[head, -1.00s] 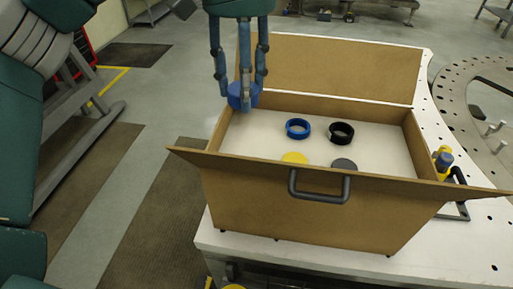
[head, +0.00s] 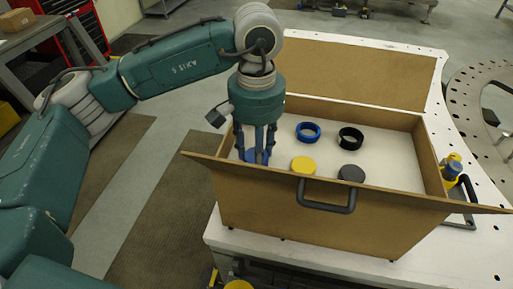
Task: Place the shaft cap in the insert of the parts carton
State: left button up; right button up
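The parts carton (head: 330,222) is an open brown box with its lid flap folded back. Its white insert (head: 385,165) holds a blue ring (head: 308,132), a black ring (head: 350,138), a yellow disc (head: 303,165) and a dark grey disc (head: 351,173). My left gripper (head: 256,158) points down inside the carton's left end, its fingers around a blue round cap (head: 253,155), which I take to be the shaft cap. The fingers and the front wall partly hide the cap. I cannot tell whether it touches the insert. My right gripper is not in view.
The carton stands on a white table (head: 470,262). A handle (head: 326,208) sticks out from its front wall, and its front flap slants outward. A yellow and blue item (head: 453,167) stands right of the carton. A perforated round plate (head: 470,95) lies farther right.

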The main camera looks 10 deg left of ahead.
pick_arm(q)
jog(key=shift+s, duration=0.1)
jog(key=shift+f+b, duration=0.15)
jog(key=shift+b, duration=0.15)
jog(key=o, duration=0.8)
jog(key=shift+o, duration=0.7)
